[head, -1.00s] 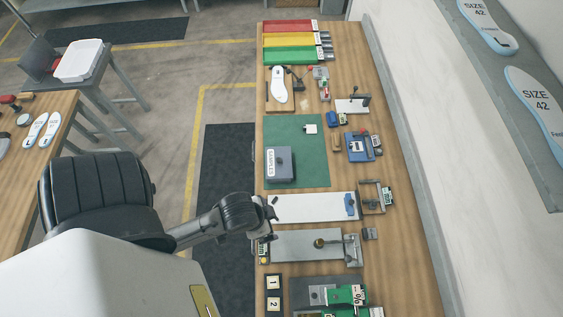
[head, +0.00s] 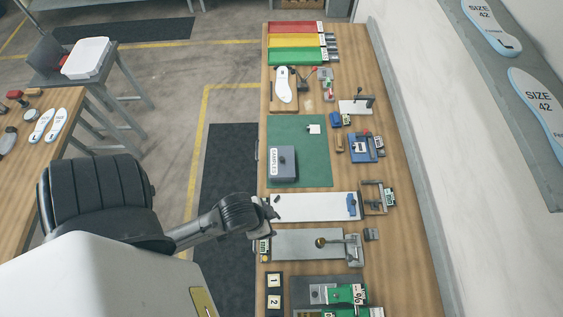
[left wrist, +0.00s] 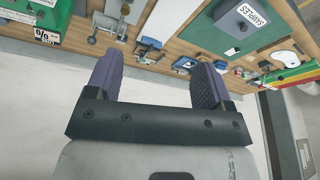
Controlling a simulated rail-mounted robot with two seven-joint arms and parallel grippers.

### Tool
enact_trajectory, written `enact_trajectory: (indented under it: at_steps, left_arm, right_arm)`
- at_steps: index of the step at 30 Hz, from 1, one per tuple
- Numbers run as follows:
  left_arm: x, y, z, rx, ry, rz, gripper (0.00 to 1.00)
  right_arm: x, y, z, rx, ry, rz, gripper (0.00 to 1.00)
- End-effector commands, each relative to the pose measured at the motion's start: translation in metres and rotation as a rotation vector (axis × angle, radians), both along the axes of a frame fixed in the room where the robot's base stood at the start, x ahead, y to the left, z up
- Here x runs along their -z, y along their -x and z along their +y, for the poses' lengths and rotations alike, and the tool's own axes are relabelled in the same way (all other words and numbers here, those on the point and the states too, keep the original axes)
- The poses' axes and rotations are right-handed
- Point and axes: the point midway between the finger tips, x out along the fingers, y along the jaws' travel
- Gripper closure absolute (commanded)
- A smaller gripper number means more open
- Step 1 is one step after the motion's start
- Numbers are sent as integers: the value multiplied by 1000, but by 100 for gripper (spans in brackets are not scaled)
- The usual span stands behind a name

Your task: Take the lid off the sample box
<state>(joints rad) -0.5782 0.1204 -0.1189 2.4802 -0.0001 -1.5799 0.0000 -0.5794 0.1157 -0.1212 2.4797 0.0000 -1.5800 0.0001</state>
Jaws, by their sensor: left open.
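The sample box (head: 274,174) is a grey box with a white SAMPLES label on its left side. Its grey lid (head: 289,153) is on top, with a small dark knob. It stands on the green mat (head: 316,172) on the workbench. In the left wrist view the box (left wrist: 232,35) shows at the upper right, beyond the fingers. My left gripper (head: 268,213) is at the bench's left edge, below the box in the head view. In the left wrist view the left gripper (left wrist: 155,72) is open and empty, fingers apart. My right gripper is not seen.
A white board (head: 315,207) lies just below the mat, and a grey plate fixture (head: 300,243) below that. Red, yellow and green trays (head: 290,55) stand at the far end. A small white square (head: 313,129) lies on the mat. The mat around the box is mostly clear.

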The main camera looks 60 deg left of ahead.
Motion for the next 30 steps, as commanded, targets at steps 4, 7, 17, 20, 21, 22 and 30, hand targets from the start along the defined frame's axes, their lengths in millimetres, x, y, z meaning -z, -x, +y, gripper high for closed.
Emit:
enact_trajectory:
  at_steps: [4, 7, 17, 20, 21, 22, 30]
  left_arm:
    - [0, 0, -2, -4, 7, 1, 39]
    - [0, 1, -3, -5, 9, 1, 47]
    - [6, -14, 0, 3, -1, -35, 47]
    - [11, -41, 14, 30, -49, -102, 47]
    - [12, -54, 22, 50, -83, -135, 47]
    - [11, -63, 29, 67, -111, -160, 47]
    - [31, -147, 113, 223, -422, -234, 47]
  right_arm:
    - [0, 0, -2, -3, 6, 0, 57]
    - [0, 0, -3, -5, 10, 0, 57]
    - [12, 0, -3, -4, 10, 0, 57]
    - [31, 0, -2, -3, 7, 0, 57]
    - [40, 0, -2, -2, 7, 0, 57]
    - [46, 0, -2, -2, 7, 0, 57]
    - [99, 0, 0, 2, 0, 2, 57]
